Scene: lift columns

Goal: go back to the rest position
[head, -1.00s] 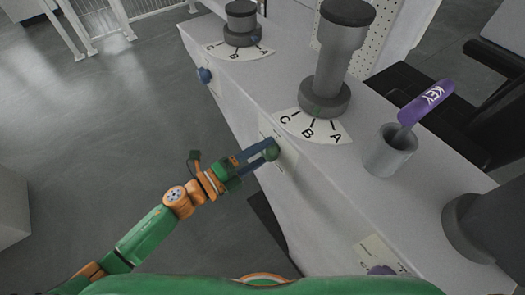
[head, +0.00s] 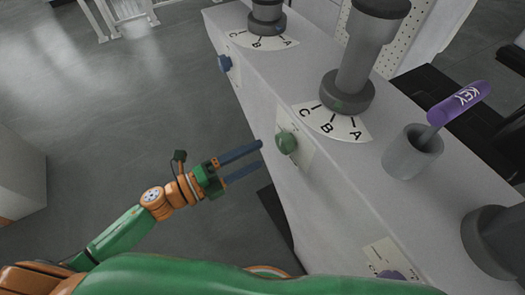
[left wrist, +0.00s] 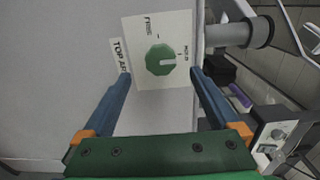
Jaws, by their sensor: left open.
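My left gripper (head: 243,162) is open and empty, with its two blue fingers apart, just left of the green knob (head: 286,143) on the side of the grey cabinet (head: 265,95). In the left wrist view the green knob (left wrist: 160,60) sits on a white label plate, ahead of and between the open fingers (left wrist: 160,78). A gap shows between the fingers and the knob. My right gripper is in neither view.
Grey columns (head: 357,60) with lettered dials (head: 333,124) stand on the cabinet top. Open floor (head: 130,110) lies to the left.

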